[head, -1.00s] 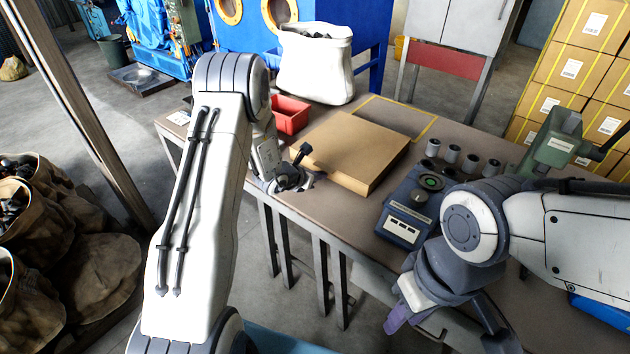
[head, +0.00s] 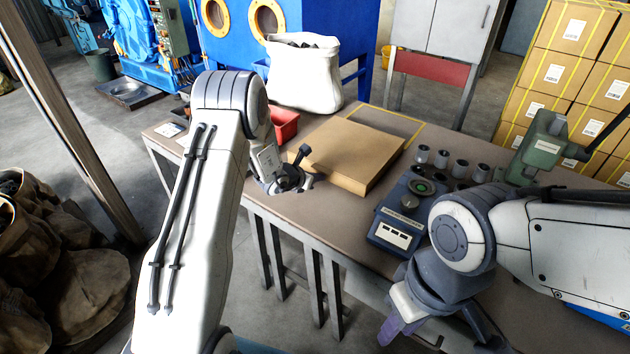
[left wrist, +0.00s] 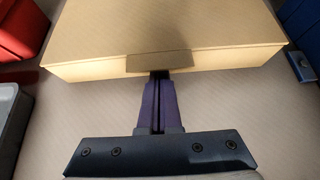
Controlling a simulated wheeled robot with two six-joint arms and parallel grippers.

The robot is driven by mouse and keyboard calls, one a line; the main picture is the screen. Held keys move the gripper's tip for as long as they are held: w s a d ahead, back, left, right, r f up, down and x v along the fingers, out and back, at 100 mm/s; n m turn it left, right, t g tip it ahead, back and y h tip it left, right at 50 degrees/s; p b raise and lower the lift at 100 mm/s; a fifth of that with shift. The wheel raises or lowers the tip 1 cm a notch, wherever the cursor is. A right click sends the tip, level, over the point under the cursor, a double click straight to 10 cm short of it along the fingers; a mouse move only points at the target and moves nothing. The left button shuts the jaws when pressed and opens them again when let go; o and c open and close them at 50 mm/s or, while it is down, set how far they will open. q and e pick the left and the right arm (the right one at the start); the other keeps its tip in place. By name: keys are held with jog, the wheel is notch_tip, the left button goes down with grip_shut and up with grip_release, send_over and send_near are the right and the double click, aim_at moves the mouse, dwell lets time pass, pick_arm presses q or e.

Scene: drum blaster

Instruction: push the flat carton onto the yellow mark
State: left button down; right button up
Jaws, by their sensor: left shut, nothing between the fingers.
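The flat tan carton (head: 345,151) lies on the table; its near face and top also show in the left wrist view (left wrist: 165,25). The yellow mark (head: 395,110) is a taped outline on the tabletop behind the carton, which hides its near part. My left gripper (head: 296,178) is at the carton's near left side. In the left wrist view its purple fingers (left wrist: 160,78) are shut with nothing between them, their tips at the near face; I cannot tell if they touch. My right gripper (head: 388,328) hangs low at the front; its finger gap is unclear.
A red bin (head: 284,125) and a white sack (head: 305,75) stand left of and behind the carton. A blue control box (head: 402,212) and several grey cylinders (head: 440,158) stand to its right. A green device (head: 540,147) is farther right.

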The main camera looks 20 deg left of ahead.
aim_at(339, 153)
pick_arm(q)
jog(key=shift+w+d+b, duration=0.15)
jog(key=shift+w+d, duration=0.2)
jog(key=shift+w, duration=0.55)
jog(key=shift+w+d+b, duration=0.15)
jog(key=shift+w+d, duration=0.15)
jog(key=shift+w, duration=0.55)
jog(key=shift+w+d, duration=0.25)
jog(key=shift+w, duration=0.35)
jog(key=shift+w+d, duration=0.2)
jog(key=shift+w, duration=0.5)
jog(key=shift+w+d, duration=0.3)
jog(key=shift+w, duration=0.4)
jog(key=shift+w+d, duration=0.25)
jog(key=shift+w, duration=0.4)
jog(key=shift+w+d+r+p, duration=0.1)
jog(key=shift+w+d+p, duration=0.1)
jog(key=shift+w+p, duration=0.3)
jog(key=shift+w+d+p, duration=0.15)
jog(key=shift+w+p, duration=0.2)
jog(key=shift+w, duration=0.2)
jog(key=shift+w+d+p, duration=0.2)
jog(key=shift+w+p, duration=0.3)
jog(key=shift+w, duration=0.05)
jog(key=shift+w+d+p, duration=0.2)
jog(key=shift+w+p, duration=0.3)
jog(key=shift+w, duration=0.05)
jog(key=shift+w+d, duration=0.1)
jog(key=shift+w, duration=0.15)
